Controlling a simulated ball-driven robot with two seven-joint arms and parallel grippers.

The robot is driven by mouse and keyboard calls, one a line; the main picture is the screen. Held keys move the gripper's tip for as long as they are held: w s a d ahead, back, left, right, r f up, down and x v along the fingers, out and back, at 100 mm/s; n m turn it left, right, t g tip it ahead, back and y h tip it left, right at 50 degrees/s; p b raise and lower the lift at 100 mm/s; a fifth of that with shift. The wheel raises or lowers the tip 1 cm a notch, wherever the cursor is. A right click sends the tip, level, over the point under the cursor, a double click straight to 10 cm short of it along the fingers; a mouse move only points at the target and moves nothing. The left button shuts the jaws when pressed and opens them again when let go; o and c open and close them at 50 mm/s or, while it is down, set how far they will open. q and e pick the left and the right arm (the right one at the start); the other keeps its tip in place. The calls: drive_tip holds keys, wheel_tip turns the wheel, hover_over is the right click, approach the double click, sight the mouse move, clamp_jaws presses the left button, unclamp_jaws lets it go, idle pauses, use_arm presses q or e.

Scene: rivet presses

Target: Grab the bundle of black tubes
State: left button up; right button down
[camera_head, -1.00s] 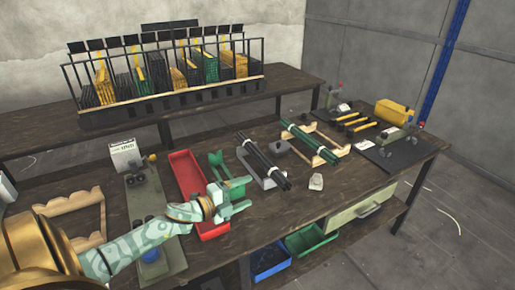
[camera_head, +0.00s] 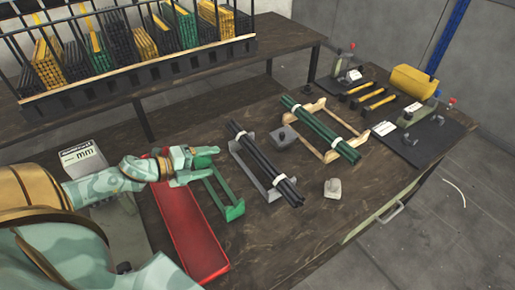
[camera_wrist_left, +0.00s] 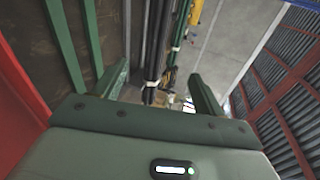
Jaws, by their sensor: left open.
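The bundle of black tubes (camera_head: 262,160) lies in a grey cradle (camera_head: 247,157) near the middle of the table, with pale bands around it. My left gripper (camera_head: 200,165) is open and empty, to the left of the bundle and apart from it, above a green cradle (camera_head: 230,208). In the left wrist view the black tubes (camera_wrist_left: 152,45) run between the two open fingers (camera_wrist_left: 160,85), some way beyond them. My right gripper is not in view.
A red tray (camera_head: 185,225) lies left of the green cradle. A bundle of green tubes (camera_head: 322,130) rests in a wooden cradle (camera_head: 333,156) to the right. Grey blocks (camera_head: 284,136) and (camera_head: 332,188) stand near the black bundle. A rack (camera_head: 150,70) stands behind.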

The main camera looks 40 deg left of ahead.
use_arm(q)
drive_tip(key=b, duration=0.3)
approach(254, 158)
drive_tip(key=x, duration=0.4)
drive_tip(key=shift+w+a+r, duration=0.15)
drive_tip(key=shift+w+a, duration=0.1)
drive_tip(key=x, duration=0.2)
drive_tip(key=b+x, duration=0.1)
drive_tip(key=x, duration=0.3)
drive_tip(key=shift+s+d+f+b, duration=0.25)
drive_tip(key=shift+d+b, duration=0.05)
drive_tip(key=shift+d, duration=0.05)
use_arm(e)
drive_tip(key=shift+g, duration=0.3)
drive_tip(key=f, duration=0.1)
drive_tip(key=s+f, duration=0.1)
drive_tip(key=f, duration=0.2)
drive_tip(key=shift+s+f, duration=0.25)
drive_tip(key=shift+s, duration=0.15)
use_arm(q)
clamp_jaws()
drive_tip(key=shift+r, duration=0.1)
